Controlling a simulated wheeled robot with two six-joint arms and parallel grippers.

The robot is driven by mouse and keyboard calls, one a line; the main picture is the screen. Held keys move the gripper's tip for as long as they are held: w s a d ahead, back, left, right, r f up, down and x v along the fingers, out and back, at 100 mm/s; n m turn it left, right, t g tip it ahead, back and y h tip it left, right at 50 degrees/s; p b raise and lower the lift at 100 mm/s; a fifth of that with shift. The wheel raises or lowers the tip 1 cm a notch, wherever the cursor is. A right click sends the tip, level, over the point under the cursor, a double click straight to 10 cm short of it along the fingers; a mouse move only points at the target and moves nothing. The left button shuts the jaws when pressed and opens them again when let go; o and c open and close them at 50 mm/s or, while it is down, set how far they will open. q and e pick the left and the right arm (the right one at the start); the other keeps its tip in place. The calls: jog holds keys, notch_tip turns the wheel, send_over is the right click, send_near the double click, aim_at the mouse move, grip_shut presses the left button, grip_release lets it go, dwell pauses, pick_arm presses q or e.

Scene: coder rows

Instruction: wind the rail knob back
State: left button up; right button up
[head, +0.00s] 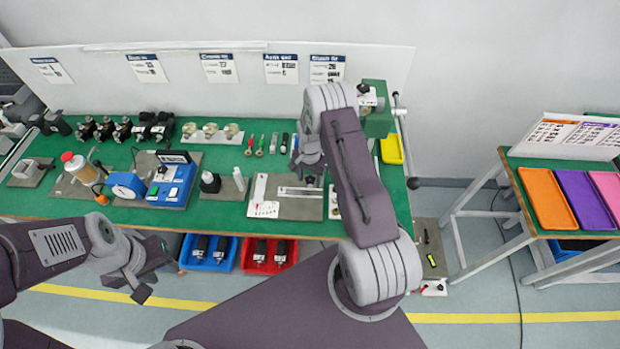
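A grey plate (290,207) with a pale metal rail (299,191) lies on the green bench top, right of the middle. I take this to be the rail fixture. Its knob cannot be made out; my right gripper covers the plate's far right part. My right gripper (309,172) reaches down over the rail's right end. Its fingers are small and partly merged with the fixture, so I cannot tell open from shut, or touching from apart. My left gripper (158,281) hangs in front of the bench's near edge, away from the rail, with its fingers apart and empty.
A blue device (170,189) and small black and white bottles are further left. Several small tools (260,146) lie behind. Blue (209,264) and red (268,270) bins sit below.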

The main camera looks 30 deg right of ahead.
aim_at(310, 179)
notch_tip(310, 179, up, 9)
jog(key=shift+r+b, duration=0.1)
jog(key=shift+b, duration=0.7)
